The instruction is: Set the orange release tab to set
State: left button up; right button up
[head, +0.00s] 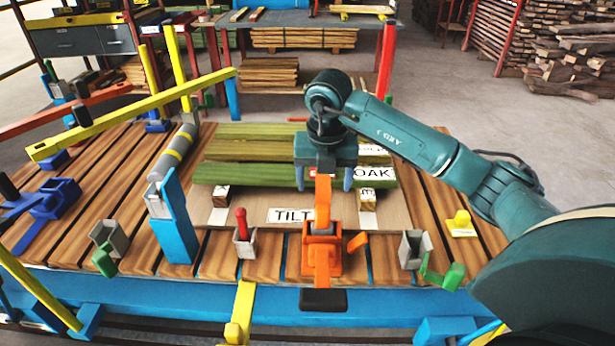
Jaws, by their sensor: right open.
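An orange mechanism (323,262) stands at the front edge of the slatted table, with an upright orange bar (322,200) and a black pad (323,299) at its front. A small orange tab (357,243) sticks out to its right, tilted. I cannot tell for sure which orange part is the release tab, and I see no "set" mark. My right gripper (324,178) points down above the mechanism. Its two blue fingers are apart, and the upright bar's top appears between them; contact is unclear. My left gripper is not in view.
Green planks (250,173) lie behind the mechanism, with an OAK label (373,173) and a TILT label (291,215). A red-handled holder (243,238) stands left, a grey bracket (414,250) right. A blue post (174,220) and yellow bar (130,115) rise at left.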

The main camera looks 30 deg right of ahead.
aim_at(359, 241)
jog(key=k, duration=1)
